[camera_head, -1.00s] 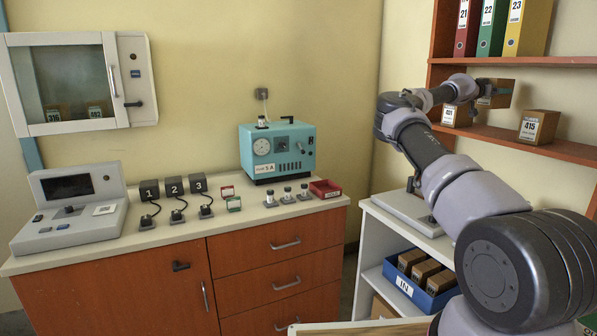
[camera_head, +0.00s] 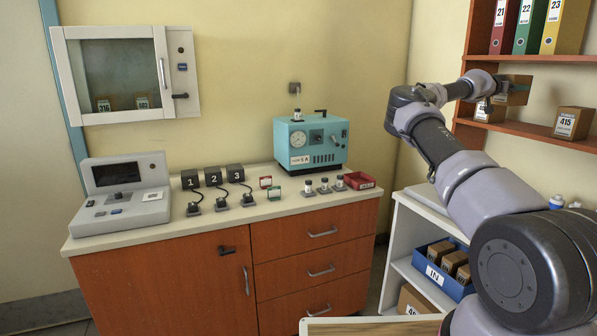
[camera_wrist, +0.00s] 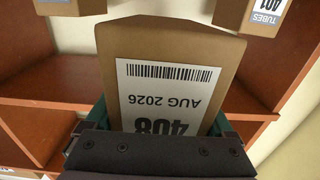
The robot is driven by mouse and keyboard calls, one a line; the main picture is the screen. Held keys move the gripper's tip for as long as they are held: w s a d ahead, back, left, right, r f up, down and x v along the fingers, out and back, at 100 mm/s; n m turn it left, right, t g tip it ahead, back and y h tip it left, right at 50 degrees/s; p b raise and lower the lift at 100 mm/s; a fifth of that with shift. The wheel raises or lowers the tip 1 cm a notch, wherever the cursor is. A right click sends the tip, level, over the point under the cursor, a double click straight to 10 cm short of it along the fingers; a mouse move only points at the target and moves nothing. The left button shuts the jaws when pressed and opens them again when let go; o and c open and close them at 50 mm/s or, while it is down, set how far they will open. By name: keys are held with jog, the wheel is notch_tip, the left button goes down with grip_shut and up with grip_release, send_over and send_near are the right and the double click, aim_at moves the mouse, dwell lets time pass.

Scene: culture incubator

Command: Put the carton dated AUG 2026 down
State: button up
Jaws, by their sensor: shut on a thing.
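The carton dated AUG 2026 (camera_wrist: 185,55) is a brown box. Its white label reads 408 and appears upside down in the wrist view. My gripper (camera_wrist: 160,130) is shut on this carton; its dark body covers the lower part of the label. In the head view the held carton (camera_head: 518,91) is at the shelf unit, above the level of the lower shelf board, with my gripper (camera_head: 500,86) at its left side. Whether its base touches anything cannot be told.
The red-brown shelf (camera_head: 545,137) bears carton 415 (camera_head: 573,123) and another carton (camera_head: 489,112) below my gripper. In the wrist view, carton 401 (camera_wrist: 266,17) and another carton (camera_wrist: 62,6) lie near the held one. Binders (camera_head: 530,27) stand above. A blue bin (camera_head: 448,281) holds cartons.

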jog(key=shift+a+f, duration=0.1)
jog(key=shift+f, duration=0.15)
jog(key=s+a+f+n+t+y, duration=0.3)
jog(key=a+f, duration=0.8)
jog(key=a, duration=0.5)
jog(key=s+a+f+n+t+y, duration=0.4)
jog(key=s+a+f+y, duration=0.3)
jog(key=a+f, duration=0.5)
jog(key=s+a+f+n+t+y, duration=0.4)
jog(key=a+f, duration=0.7)
jog(key=a, duration=0.9)
jog(key=s+n+y, duration=0.1)
jog(key=n+y, duration=0.1)
jog(key=shift+s+a+f+y, duration=0.2)
jog(key=shift+a+y, duration=0.1)
jog(key=shift+a+r, duration=0.1)
jog(key=shift+r, duration=0.05)
jog(key=s+r, duration=0.1)
jog(key=s, duration=0.2)
jog(key=s+r, duration=0.1)
jog(key=s, duration=0.1)
jog(key=shift+a+r, duration=0.1)
jog(key=shift+r, duration=0.25)
